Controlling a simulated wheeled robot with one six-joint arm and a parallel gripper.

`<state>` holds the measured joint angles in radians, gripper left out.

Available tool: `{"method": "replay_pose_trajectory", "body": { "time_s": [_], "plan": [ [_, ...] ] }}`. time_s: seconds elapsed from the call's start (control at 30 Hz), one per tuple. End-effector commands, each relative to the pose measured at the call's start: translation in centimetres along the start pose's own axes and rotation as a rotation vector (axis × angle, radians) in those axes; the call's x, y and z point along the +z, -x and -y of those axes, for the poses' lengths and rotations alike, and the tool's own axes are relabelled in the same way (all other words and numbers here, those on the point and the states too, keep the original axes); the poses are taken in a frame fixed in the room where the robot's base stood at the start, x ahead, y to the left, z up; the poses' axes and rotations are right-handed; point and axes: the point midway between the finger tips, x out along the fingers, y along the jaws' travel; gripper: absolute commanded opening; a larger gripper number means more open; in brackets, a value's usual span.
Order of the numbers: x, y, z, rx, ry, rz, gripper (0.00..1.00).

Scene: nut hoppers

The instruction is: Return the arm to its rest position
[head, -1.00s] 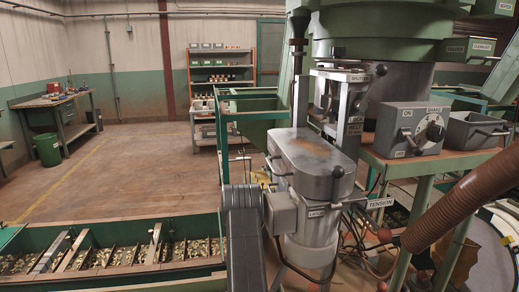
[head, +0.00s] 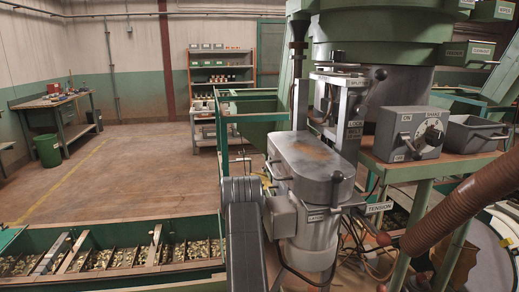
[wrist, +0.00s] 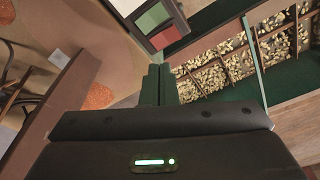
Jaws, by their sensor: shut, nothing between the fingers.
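My gripper (wrist: 158,84) shows in the wrist view with its two dark green fingers together and nothing between them. It points toward the floor area beside a trough of nuts and touches nothing that I can make out. In the head view my dark grey arm (head: 245,240) stands at the bottom middle, just left of the grey machine with the latch label (head: 312,165). My gripper itself does not show in the head view.
A green trough (head: 190,229) with nuts in several compartments lies at the lower left; nuts (wrist: 225,65) also show in the wrist view. A brown hose (head: 465,200) and control box (head: 408,130) stand right. The wooden floor (head: 140,170) beyond the trough is open.

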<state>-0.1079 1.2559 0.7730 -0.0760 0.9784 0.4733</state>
Motion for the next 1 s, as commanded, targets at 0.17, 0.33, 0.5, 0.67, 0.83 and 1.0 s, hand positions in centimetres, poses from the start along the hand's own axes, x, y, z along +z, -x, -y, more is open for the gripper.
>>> {"method": "replay_pose_trajectory", "body": {
  "time_s": [0.17,0.33,0.5,0.67,0.83,1.0],
  "plan": [
    [-0.2,1.3,0.0,0.0,0.0,-0.001,0.0],
    [-0.2,1.3,0.0,0.0,0.0,0.0,0.0],
    [-0.2,1.1,0.0,0.0,0.0,0.0,0.0],
    [0.0,0.2,0.0,0.001,0.0,0.001,0.0],
    [0.3,-2.0,0.0,0.0,0.0,0.001,0.0],
    [0.7,-4.5,0.0,0.0,0.0,0.0,0.0]
  ]
}}
